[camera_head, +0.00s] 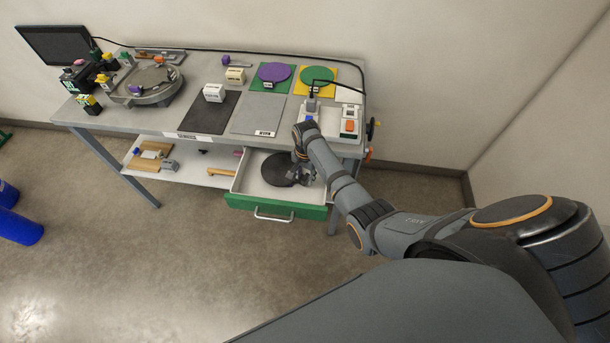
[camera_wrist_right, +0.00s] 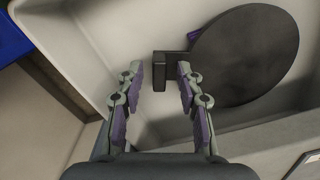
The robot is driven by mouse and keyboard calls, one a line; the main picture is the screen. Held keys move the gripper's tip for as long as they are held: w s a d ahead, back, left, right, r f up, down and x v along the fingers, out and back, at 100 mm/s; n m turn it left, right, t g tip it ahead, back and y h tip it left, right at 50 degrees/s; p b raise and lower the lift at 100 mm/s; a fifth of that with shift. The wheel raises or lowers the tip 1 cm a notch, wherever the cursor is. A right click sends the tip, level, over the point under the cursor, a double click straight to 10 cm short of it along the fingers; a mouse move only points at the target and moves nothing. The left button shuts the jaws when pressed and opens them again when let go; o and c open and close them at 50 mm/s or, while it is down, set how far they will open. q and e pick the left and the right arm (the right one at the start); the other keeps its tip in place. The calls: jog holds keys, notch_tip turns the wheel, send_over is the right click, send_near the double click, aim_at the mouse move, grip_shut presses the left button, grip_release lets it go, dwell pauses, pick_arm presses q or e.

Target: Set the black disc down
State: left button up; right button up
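The black disc (camera_head: 279,168) lies in the open drawer (camera_head: 275,206), which has a green front and a light interior. In the right wrist view the disc (camera_wrist_right: 245,55) is at the upper right, with a dark block-like tab (camera_wrist_right: 163,70) at its left edge. My right gripper (camera_head: 304,174) is down at the drawer's right side, beside the disc. In the wrist view its fingers (camera_wrist_right: 158,76) are apart, with the tab at or just past the fingertips; free space shows left of the tab. Whether a finger touches it, I cannot tell. My left gripper is in neither view.
The cart top (camera_head: 150,118) above the drawer carries a black mat (camera_head: 208,113), a grey mat (camera_head: 259,114), a purple disc (camera_head: 274,72), a green disc (camera_head: 317,75) and a round clamp fixture (camera_head: 148,84). A lower shelf (camera_head: 190,168) lies left of the drawer.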

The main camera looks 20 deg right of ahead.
jog(key=shift+r, duration=0.1)
notch_tip(320, 180, up, 13)
dwell(0.4)
jog(key=shift+s+d, duration=0.1)
